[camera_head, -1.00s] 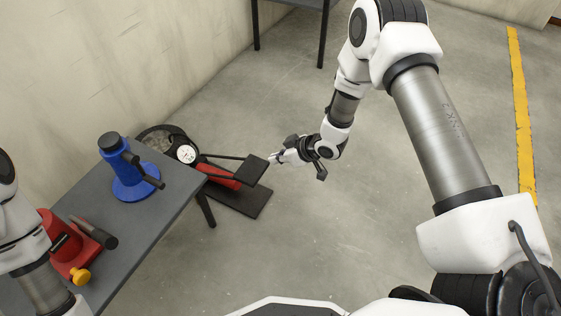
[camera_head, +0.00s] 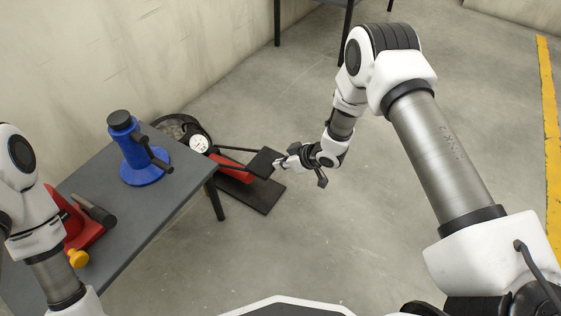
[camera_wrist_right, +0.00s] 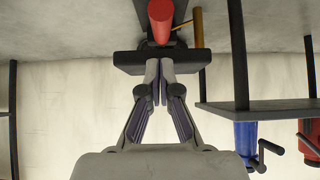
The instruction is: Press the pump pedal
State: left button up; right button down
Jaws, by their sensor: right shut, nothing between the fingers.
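The foot pump stands on the floor beside the bench, with a red cylinder (camera_head: 236,175), a round white gauge (camera_head: 199,144) and a black base plate (camera_head: 258,198). Its black pedal (camera_head: 264,162) is raised above the base plate. My right gripper (camera_head: 280,163) is shut and empty at the pedal's right edge. In the right wrist view the shut fingertips (camera_wrist_right: 160,66) overlap the pedal plate (camera_wrist_right: 128,63), with the red cylinder (camera_wrist_right: 160,20) beyond. I cannot tell whether they touch. My left arm shows at the left edge, its gripper out of view.
A grey bench (camera_head: 185,205) stands left of the pump, carrying a blue jack-like device (camera_head: 140,165) and a red device (camera_head: 80,225) with a yellow knob. A wall runs behind. Another table (camera_head: 348,30) stands at the back. The floor right of the pump is clear.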

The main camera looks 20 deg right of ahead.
pick_arm(q)
notch_tip(320, 180, down, 3)
jog(key=b, duration=0.2)
jog(key=shift+r+b, duration=0.2)
jog(key=shift+b, duration=0.1)
pick_arm(e)
notch_tip(320, 180, down, 11)
jog(key=s+d, duration=0.2)
jog(key=shift+s+r, duration=0.15)
jog(key=shift+s, duration=0.2)
pick_arm(q)
notch_tip(320, 180, up, 9)
jog(key=s+d+p, duration=0.1)
jog(key=p, duration=0.8)
jog(key=shift+s+d, duration=0.15)
jog(key=shift+d, duration=0.1)
pick_arm(e)
jog(key=v, duration=1.3)
jog(key=shift+s, duration=0.15)
jog(key=shift+d, duration=0.15)
